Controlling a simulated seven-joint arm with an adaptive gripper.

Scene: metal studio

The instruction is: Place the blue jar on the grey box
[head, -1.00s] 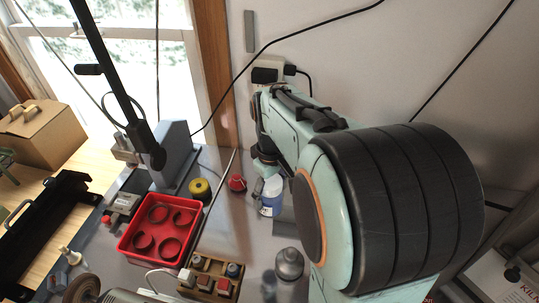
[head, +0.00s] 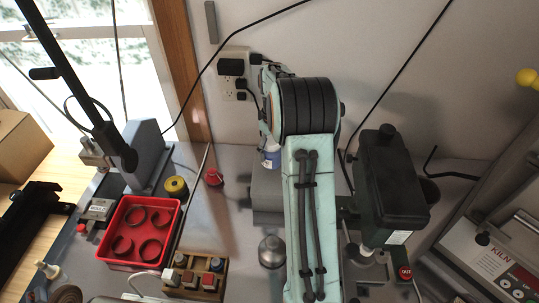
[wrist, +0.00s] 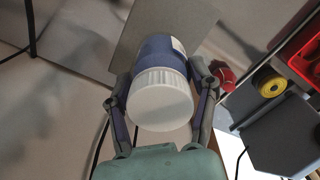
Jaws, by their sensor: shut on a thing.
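The blue jar (wrist: 157,50), with a white ribbed lid (wrist: 160,100), is between the two fingers of my gripper (wrist: 160,98) in the wrist view. My gripper is shut on it. In the head view the jar (head: 270,157) shows just left of my arm, at the back edge of the grey box (head: 267,198). My arm covers the box's right part and most of my gripper. A flat grey face (wrist: 185,20), apparently the box, lies behind the jar in the wrist view. I cannot tell whether the jar touches the box.
A red tray (head: 125,257) with dark rings stands at left. A yellow roll (head: 176,187) and a red knob-like object (head: 213,178) lie left of the box. A metal bottle (head: 271,250) stands in front of it. A dark green machine (head: 392,190) stands close to my arm's right.

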